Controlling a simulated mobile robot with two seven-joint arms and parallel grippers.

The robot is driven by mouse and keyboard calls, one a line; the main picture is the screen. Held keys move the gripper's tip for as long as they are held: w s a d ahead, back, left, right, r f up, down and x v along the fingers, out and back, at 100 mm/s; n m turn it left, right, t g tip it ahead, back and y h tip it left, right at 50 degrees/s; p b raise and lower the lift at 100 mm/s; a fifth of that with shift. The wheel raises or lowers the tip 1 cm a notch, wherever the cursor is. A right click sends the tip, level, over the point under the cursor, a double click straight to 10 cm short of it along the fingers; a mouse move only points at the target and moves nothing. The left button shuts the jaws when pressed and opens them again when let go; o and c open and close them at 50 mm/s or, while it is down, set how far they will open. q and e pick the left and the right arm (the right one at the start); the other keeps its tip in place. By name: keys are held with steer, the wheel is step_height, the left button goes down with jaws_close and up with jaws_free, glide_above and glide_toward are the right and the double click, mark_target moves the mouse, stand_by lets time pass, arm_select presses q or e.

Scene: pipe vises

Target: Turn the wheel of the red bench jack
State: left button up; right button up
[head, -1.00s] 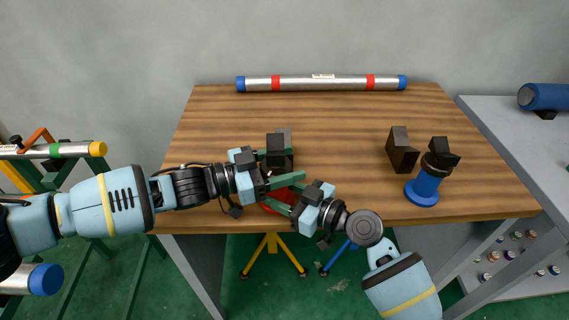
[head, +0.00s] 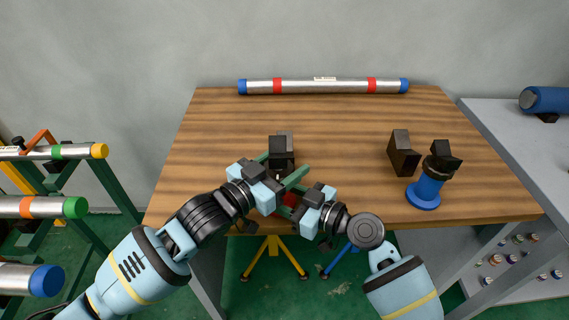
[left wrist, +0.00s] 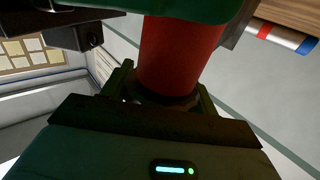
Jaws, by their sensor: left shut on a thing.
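The red bench jack (head: 291,199) stands at the table's front edge, left of centre, mostly hidden behind my grippers. A black jaw block (head: 281,146) shows just behind it. My left gripper (head: 281,171) reaches it from the front left, green fingers pointing away from me. In the left wrist view a red cylindrical part (left wrist: 178,55) of the jack stands between its dark fingers, and it is shut on that part. A green piece covers the top there; I cannot tell what it is. My right gripper (head: 291,196) is at the jack from the right; its opening is hidden.
A blue jack (head: 425,189) with black jaws stands at the right front, beside a black block (head: 403,153). A silver pipe (head: 324,86) with red bands and blue ends lies along the back. Pipes rest on a green rack (head: 125,190) at left. The table's middle is clear.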

arm_select(q)
steer(key=shift+t, duration=0.3)
arm_select(e)
steer(key=shift+s+a+f, duration=0.1)
arm_select(q)
steer(key=o, duration=1)
steer(key=v, duration=1.2)
steer(key=shift+s+r, duration=0.1)
steer(key=shift+r, duration=0.1)
arm_select(e)
steer(key=o, duration=0.8)
steer(key=shift+o, duration=0.2)
